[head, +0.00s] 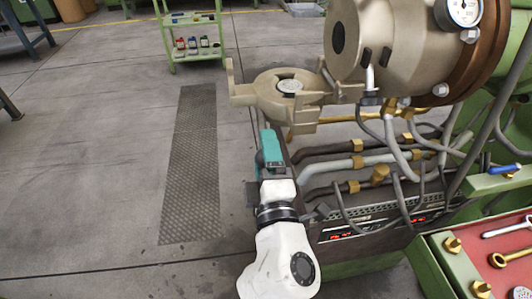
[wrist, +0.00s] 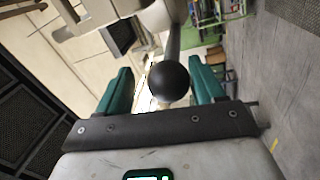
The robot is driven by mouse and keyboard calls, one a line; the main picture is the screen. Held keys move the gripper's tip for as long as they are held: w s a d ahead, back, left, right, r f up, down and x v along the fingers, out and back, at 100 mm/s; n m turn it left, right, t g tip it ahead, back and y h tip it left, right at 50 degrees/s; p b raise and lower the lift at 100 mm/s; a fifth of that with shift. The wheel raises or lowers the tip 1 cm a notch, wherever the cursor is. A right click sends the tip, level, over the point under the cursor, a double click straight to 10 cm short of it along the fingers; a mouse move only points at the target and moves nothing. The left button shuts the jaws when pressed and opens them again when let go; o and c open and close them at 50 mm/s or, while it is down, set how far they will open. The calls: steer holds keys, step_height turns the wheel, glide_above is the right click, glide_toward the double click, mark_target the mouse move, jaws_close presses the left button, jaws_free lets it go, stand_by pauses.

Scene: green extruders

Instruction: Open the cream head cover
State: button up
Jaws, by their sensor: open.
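The cream head cover (head: 263,91) is a round, lugged piece with a pale disc in its middle, in front of and left of the cream extruder barrel (head: 385,42) in the head view. My gripper (head: 269,140) is just below the cover, its teal fingers pointing up toward it. In the wrist view my gripper (wrist: 160,77) is open, and a black ball knob (wrist: 168,82) on a dark rod shows between the fingers. The knob looks close to the right finger; I cannot tell whether they touch. The knob is hidden in the head view.
Hoses with brass fittings (head: 357,160) run below the barrel, right of my arm. A green tool cart (head: 455,272) stands at the lower right. A green shelf trolley (head: 195,50) with small bottles is at the back. The floor at left, with a dark tread strip (head: 192,165), is free.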

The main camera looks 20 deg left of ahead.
steer(key=v, duration=1)
steer(key=shift+s+d, duration=0.2)
steer(key=shift+s, duration=0.15)
steer(key=w+d+f+m+h, duration=0.2)
steer(key=d+f+m+h, duration=0.2)
steer(key=d, duration=0.3)
steer(key=w+d+f+m+h, duration=0.3)
steer(key=d+m+h, duration=0.1)
steer(key=d, duration=0.3)
steer(key=s+d+f+m+g+h, duration=0.3)
steer(key=d+f+m+g+h, duration=0.3)
steer(key=d+f, duration=0.6)
steer(key=s+d+f+m+g+y, duration=0.1)
steer(key=s+d+f+m+g, duration=0.1)
steer(key=s+d+m+g, duration=0.3)
steer(key=s+d+f+m+g+y, duration=0.1)
steer(key=s+d+f, duration=0.2)
steer(key=s, duration=0.5)
steer(key=s+d+f+m+g, duration=0.2)
steer(key=s+d+m+g, duration=0.15)
steer(key=s, duration=0.25)
step_height(320, 180, up, 12)
steer(key=p, duration=1.2)
steer(key=shift+s+y, duration=0.3)
steer(key=shift+s, duration=0.05)
steer(key=shift+d+f, duration=0.1)
steer(key=shift+d, duration=0.05)
